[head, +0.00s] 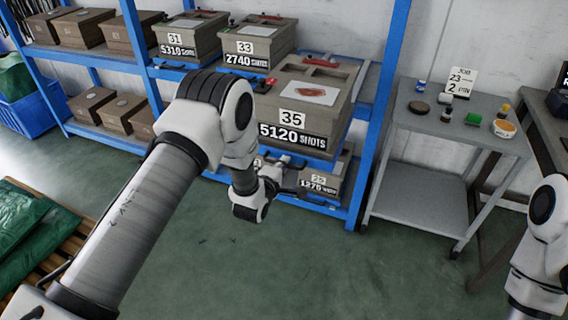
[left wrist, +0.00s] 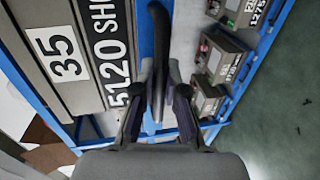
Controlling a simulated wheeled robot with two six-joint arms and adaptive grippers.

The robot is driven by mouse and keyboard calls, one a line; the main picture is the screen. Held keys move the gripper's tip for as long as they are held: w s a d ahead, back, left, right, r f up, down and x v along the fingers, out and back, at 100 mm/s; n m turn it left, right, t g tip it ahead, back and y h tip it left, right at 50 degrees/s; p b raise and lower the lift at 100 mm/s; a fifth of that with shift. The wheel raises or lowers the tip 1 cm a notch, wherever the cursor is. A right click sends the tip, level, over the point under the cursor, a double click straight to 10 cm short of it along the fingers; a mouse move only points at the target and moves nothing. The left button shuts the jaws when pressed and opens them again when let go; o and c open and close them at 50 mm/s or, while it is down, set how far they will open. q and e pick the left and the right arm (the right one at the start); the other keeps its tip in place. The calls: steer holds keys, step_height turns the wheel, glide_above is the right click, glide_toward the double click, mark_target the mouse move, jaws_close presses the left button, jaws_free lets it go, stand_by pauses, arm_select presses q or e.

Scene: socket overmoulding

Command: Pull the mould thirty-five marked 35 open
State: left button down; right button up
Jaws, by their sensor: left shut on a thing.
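The mould thirty-five (head: 322,118) is a grey-brown block on the blue rack, with a white "35" plate and "5120 SHOTS" on its front. A brownish patch lies on its top. It juts forward of the moulds beside it. In the left wrist view, the mould's front (left wrist: 72,98) fills the upper left, turned sideways. My left gripper (head: 290,184) is just below the front of the mould. In the left wrist view, its fingers (left wrist: 159,95) are closed around a dark bar-shaped handle (left wrist: 158,40). How the handle joins the mould is hidden.
Moulds 31 (head: 188,38) and 33 (head: 258,42) sit on the same rack. Smaller moulds (head: 322,182) are on the shelf below. A grey side table (head: 440,135) with small items stands at the right. The green floor (head: 330,265) in front is clear.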

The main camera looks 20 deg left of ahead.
arm_select(q)
steer(key=c, duration=1.2)
jaws_free()
steer(key=v, duration=1.1)
steer(key=shift+s, duration=0.4)
